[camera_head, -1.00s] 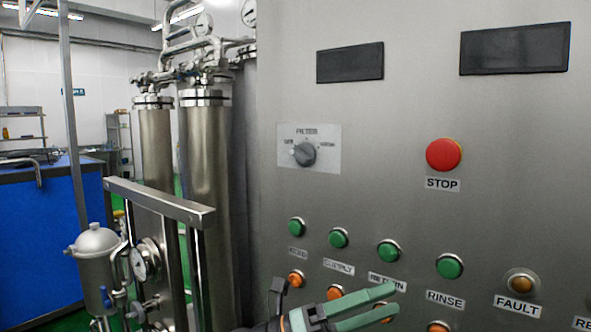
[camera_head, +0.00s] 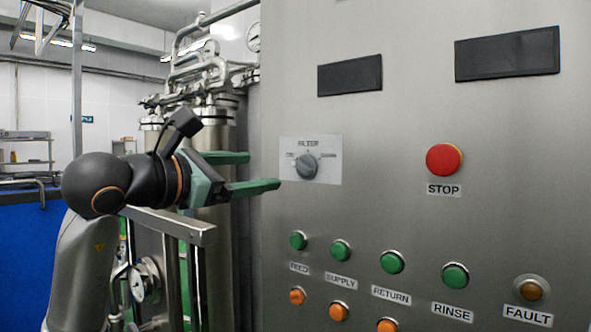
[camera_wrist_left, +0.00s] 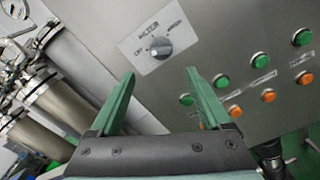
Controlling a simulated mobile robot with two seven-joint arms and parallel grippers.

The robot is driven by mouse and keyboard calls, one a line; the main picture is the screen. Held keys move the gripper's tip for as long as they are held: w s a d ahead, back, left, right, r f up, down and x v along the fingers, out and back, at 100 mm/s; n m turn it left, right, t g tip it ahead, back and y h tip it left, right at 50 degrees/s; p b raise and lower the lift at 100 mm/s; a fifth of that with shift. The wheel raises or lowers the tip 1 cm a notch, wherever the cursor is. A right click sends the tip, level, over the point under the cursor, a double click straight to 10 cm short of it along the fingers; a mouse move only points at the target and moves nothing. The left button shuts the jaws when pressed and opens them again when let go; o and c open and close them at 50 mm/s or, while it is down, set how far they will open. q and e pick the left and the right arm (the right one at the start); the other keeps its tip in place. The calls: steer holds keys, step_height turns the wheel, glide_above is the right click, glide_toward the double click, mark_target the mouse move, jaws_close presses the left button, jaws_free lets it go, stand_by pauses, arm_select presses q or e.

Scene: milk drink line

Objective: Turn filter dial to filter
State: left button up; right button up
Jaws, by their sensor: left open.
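The filter dial (camera_head: 306,166) is a round grey knob on a pale square label plate (camera_head: 328,174) marked FILTER, on the upright steel panel. I cannot tell clearly which mark its pointer faces. In the left wrist view the dial (camera_wrist_left: 160,47) sits ahead of the fingers, roughly centred between them. My left gripper (camera_head: 264,171) has green fingers spread open and empty. It is left of the dial, at about its height, and appears apart from it. The fingers also show in the left wrist view (camera_wrist_left: 160,73). My right gripper is not in view.
The steel panel carries a red STOP button (camera_head: 444,160) right of the dial, with green buttons (camera_head: 341,250) and orange buttons (camera_head: 339,311) below. Steel cylinders and pipes (camera_head: 200,75) stand left of the panel. A steel frame bar (camera_head: 170,222) lies below my left arm.

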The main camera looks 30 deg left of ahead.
mark_target(299, 168)
arm_select(q)
steer(key=w+p, duration=0.1)
steer(key=w, duration=0.6)
steer(key=w+d+p, duration=0.1)
steer(key=w, duration=0.3)
steer(key=shift+w+p, duration=0.2)
steer(key=shift+p, duration=0.15)
steer(key=shift+s, duration=0.1)
jaws_close()
steer(key=shift+m, duration=0.4)
steer(key=m+p, duration=0.1)
steer(key=m, duration=0.4)
steer(key=shift+a+r, duration=0.1)
steer(key=m+p, duration=0.1)
steer(key=m, duration=0.5)
